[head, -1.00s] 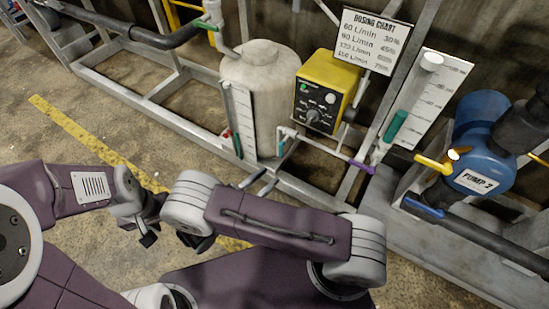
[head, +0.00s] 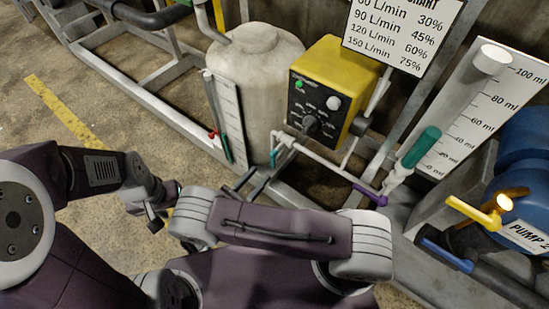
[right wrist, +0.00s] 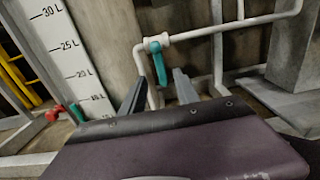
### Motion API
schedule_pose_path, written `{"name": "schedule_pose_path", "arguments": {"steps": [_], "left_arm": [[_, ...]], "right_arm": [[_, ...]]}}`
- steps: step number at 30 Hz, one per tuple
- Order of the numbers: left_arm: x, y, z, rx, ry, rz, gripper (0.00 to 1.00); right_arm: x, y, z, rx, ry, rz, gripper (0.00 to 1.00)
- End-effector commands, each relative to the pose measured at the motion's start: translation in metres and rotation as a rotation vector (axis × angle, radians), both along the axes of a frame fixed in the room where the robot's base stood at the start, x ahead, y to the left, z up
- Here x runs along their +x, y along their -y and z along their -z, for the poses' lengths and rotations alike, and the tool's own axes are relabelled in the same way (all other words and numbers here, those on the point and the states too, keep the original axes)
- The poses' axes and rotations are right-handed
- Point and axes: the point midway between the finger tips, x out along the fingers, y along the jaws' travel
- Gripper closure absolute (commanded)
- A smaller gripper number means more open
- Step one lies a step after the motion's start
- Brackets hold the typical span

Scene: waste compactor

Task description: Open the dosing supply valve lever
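A small teal valve lever (head: 274,157) sits on the white pipe in front of the beige tank (head: 255,75); I take it for the supply valve lever. In the right wrist view the teal lever (right wrist: 159,66) hangs down from its pipe fitting. My right gripper (head: 251,182) is open and empty, just short of the lever. In the right wrist view its two fingers (right wrist: 158,90) stand apart, with the lever between them in the picture; contact does not show. My left gripper (head: 160,205) is at the left, away from the pipes; its opening is unclear.
A yellow control box (head: 330,90) stands right of the tank. A purple lever (head: 370,195), a larger teal handle (head: 422,147), and yellow (head: 473,213) and blue (head: 447,255) pump levers lie farther right. A red lever (head: 213,134) is by the tank gauge. The left floor is clear.

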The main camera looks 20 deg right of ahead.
Motion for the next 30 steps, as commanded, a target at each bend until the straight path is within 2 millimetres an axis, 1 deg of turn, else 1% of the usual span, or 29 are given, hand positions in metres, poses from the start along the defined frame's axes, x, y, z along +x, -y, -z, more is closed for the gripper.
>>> {"name": "schedule_pose_path", "arguments": {"steps": [1,3,9,14,21,22,25,26,30], "left_arm": [[0.000,0.000,-0.006,0.000,0.000,0.000,0.63],[0.000,0.000,-0.008,0.000,0.000,0.000,0.63],[0.000,0.000,-0.012,0.000,0.000,0.000,0.63],[0.000,0.000,-0.013,0.000,0.000,0.000,0.63],[0.000,0.000,-0.013,0.000,0.000,0.000,0.63],[0.000,0.000,-0.013,0.000,0.000,0.000,0.63],[0.000,0.000,-0.013,0.000,0.000,0.000,0.63],[0.000,0.000,-0.013,0.000,0.000,0.000,0.63],[0.000,0.000,-0.013,0.000,0.000,0.000,0.63]], "right_arm": [[0.005,0.010,-0.003,-0.002,-0.003,0.007,0.63],[0.015,0.022,-0.003,-0.003,-0.002,0.007,0.63],[0.039,0.052,-0.002,-0.002,-0.002,0.006,0.63],[0.047,0.062,-0.001,0.000,-0.001,0.003,0.63],[0.048,0.063,0.000,0.000,-0.001,0.002,0.63],[0.048,0.063,0.000,0.000,-0.001,0.002,0.68],[0.048,0.063,0.000,0.000,-0.001,0.002,0.96],[0.048,0.063,0.000,0.000,-0.001,0.002,1.00],[0.048,0.063,0.000,0.000,-0.001,0.002,1.00]]}}
